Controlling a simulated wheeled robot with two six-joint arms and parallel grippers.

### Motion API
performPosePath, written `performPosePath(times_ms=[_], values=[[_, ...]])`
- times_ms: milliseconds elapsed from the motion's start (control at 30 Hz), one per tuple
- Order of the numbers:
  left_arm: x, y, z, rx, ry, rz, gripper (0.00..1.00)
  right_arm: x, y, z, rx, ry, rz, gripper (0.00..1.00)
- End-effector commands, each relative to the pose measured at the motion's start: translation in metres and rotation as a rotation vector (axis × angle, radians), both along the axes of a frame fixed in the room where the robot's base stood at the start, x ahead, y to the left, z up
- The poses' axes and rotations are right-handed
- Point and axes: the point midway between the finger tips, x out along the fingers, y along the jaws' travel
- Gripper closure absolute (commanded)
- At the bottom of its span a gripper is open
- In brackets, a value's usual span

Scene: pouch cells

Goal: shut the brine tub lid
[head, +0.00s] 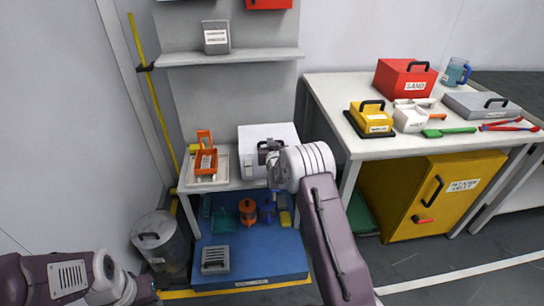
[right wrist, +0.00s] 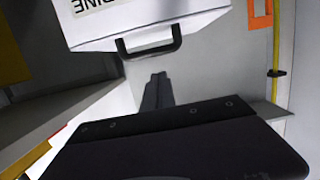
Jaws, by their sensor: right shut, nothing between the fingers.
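The brine tub (head: 285,133) is a white box on the low grey shelf in the head view, partly hidden behind my right gripper and wrist. In the right wrist view the tub (right wrist: 190,18) is at the top, with an upside-down BRINE label and a black handle (right wrist: 150,48). I cannot tell how far its lid is open. My right gripper (head: 268,150) is at the tub's front; its fingers (right wrist: 156,88) are shut, empty and close to the handle, with no clear contact. My left gripper (head: 145,290) is low at the left, its fingers unclear.
An orange holder (head: 206,162) stands on a tray left of the tub. Below, a blue platform (head: 255,264) holds a grey box and small items. A grey bin (head: 160,243) stands at left. The right table (head: 330,92) carries a red SAND box (head: 405,78) and other boxes.

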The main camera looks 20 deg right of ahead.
Motion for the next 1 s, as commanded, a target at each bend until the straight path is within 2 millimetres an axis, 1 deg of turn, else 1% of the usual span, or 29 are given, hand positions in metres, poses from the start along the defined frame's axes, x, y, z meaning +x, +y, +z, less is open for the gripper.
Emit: performPosePath(times_ms=[33, 100, 133, 200, 300, 400, 700, 767, 833, 867, 933, 967, 1000], values=[[0.0, 0.0, 0.003, 0.0, 0.0, 0.0, 0.61, -0.013, 0.004, -0.007, 0.001, 0.004, 0.0, 1.0], [0.0, 0.0, -0.007, 0.0, 0.0, 0.0, 0.61, -0.03, 0.008, -0.021, 0.0, -0.001, 0.0, 1.0], [0.0, 0.0, -0.009, 0.0, 0.0, 0.0, 0.61, -0.037, 0.009, -0.025, 0.0, -0.002, 0.0, 1.0], [0.0, 0.0, -0.032, 0.0, 0.0, 0.0, 0.61, -0.041, 0.01, -0.034, -0.001, -0.01, 0.0, 1.0], [0.0, 0.0, -0.044, 0.0, 0.001, 0.0, 0.61, -0.048, 0.012, -0.034, -0.001, -0.011, 0.0, 1.0], [0.0, 0.0, -0.05, 0.0, 0.001, 0.0, 0.61, -0.053, 0.013, -0.034, -0.001, -0.011, 0.0, 1.0], [0.0, 0.0, -0.049, 0.0, 0.0, 0.0, 0.61, -0.055, 0.014, -0.03, -0.002, -0.01, -0.001, 1.0], [0.0, 0.0, -0.049, 0.0, 0.0, 0.0, 0.61, -0.054, 0.016, -0.028, -0.002, -0.013, 0.004, 1.0], [0.0, 0.0, -0.049, 0.0, 0.0, 0.0, 0.61, -0.051, 0.021, -0.011, -0.004, -0.042, 0.012, 1.0], [0.0, 0.0, -0.049, 0.0, 0.0, 0.0, 0.61, -0.05, 0.024, 0.002, -0.006, -0.062, 0.017, 1.0], [0.0, 0.0, -0.049, 0.0, 0.0, 0.0, 0.61, -0.052, 0.034, 0.041, -0.011, -0.12, 0.034, 1.0], [0.0, 0.0, -0.049, 0.0, 0.0, 0.0, 0.61, -0.057, 0.04, 0.06, -0.013, -0.141, 0.047, 1.0], [0.0, 0.0, -0.049, 0.0, 0.0, 0.0, 0.61, -0.068, 0.052, 0.075, -0.008, -0.127, 0.071, 1.0]])
